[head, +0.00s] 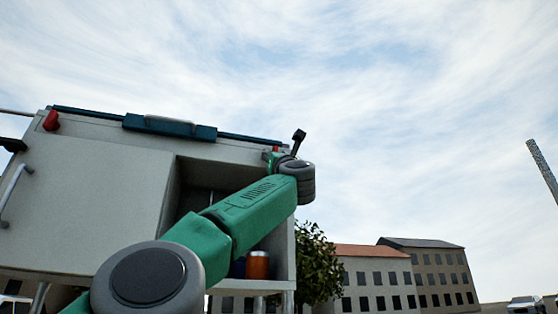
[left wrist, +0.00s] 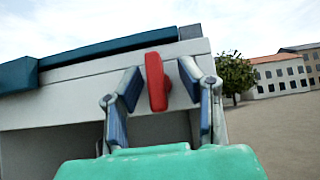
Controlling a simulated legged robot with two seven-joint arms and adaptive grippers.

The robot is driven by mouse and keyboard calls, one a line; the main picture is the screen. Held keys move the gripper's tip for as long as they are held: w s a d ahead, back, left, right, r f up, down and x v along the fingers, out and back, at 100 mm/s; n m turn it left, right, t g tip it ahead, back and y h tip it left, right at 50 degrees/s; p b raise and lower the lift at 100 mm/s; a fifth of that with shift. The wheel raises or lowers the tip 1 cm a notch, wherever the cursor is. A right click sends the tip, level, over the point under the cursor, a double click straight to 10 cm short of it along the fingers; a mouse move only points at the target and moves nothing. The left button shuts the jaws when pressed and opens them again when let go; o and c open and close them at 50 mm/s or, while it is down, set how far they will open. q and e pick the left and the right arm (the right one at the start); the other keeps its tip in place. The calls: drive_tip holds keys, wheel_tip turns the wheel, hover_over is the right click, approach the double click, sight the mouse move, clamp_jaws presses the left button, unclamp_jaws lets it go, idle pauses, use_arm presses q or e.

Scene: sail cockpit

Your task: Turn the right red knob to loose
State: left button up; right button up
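The right red knob (left wrist: 156,82) is upright on the top right front edge of a pale cabinet (left wrist: 75,103). It also shows as a small red bit in the head view (head: 275,149), mostly hidden by my left wrist. My left gripper (left wrist: 160,84) is open, with one blue-padded finger on each side of the knob. A narrow gap shows between the knob and each pad. Another red knob (head: 51,120) sits at the cabinet's top left, tilted.
A dark teal bar (head: 170,127) runs along the cabinet top. An orange can (head: 257,265) and a dark blue item stand in the open compartment below my left arm. A handle (head: 16,190) is on the left side. Right of the cabinet is open air.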

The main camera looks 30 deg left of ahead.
use_arm(q)
drive_tip(key=shift+d, duration=0.1)
drive_tip(key=shift+s+d+f, duration=0.2)
drive_tip(key=shift+d+f, duration=0.1)
drive_tip(key=shift+f, duration=0.05)
drive_tip(key=v, duration=1.1)
drive_tip(key=shift+a, duration=0.2)
drive_tip(key=shift+w, duration=0.1)
drive_tip(key=shift+f, duration=0.1)
